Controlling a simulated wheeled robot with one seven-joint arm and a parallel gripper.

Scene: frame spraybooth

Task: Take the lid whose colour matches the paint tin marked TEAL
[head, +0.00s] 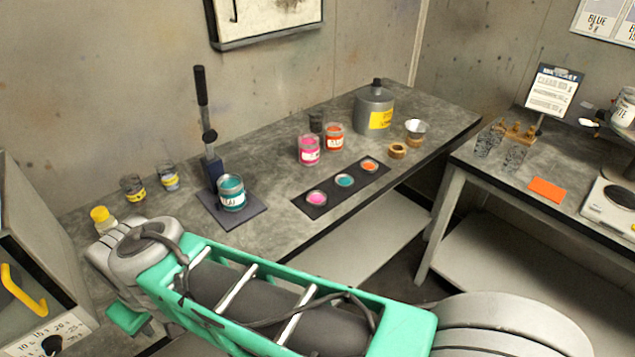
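A paint tin with teal paint (232,194) stands upright on the dark base plate of a lever press (209,150); its white label is only partly readable. Three round lids lie in a row on a black strip (331,191) near the front edge of the bench: a pink lid (317,198), a teal lid (345,181) in the middle and an orange lid (369,166). The teal lid's colour looks like the tin's. My arm crosses the foreground, in front of the bench. My gripper does not show clearly; its fingers are hidden or out of frame.
A pink jar (309,150) and an orange jar (335,137) stand behind the strip. A grey can (374,112), a small metal cup (415,130) and a tape roll (397,151) are right of them. Glass jars (133,187) and a yellow-capped bottle (103,219) stand left. A second bench (463,165) is at right.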

